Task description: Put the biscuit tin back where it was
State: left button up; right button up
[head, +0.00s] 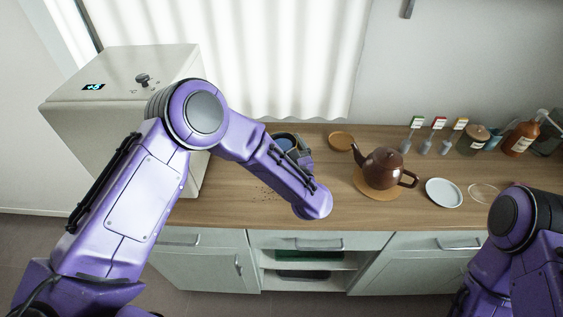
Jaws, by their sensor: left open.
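A dark blue round thing (283,143), which looks like the biscuit tin, is on the wooden counter left of the middle. My left forearm and hand hide much of it. My left gripper (294,142) is open, right at the blue thing; I cannot tell whether the fingers touch it. My right arm shows at the lower right, but its gripper is out of view.
A brown teapot (383,169) stands on a round wooden mat (371,194). A brown disc (341,141), a pale saucer (443,193), a jar (472,139) and a bottle (522,136) are also on the counter (230,212). Dark crumbs (266,189) lie left of my forearm.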

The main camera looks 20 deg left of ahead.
pick_arm(q)
jog(key=c, duration=1.4)
jog(key=shift+o, duration=0.2)
jog(key=shift+r, duration=0.1)
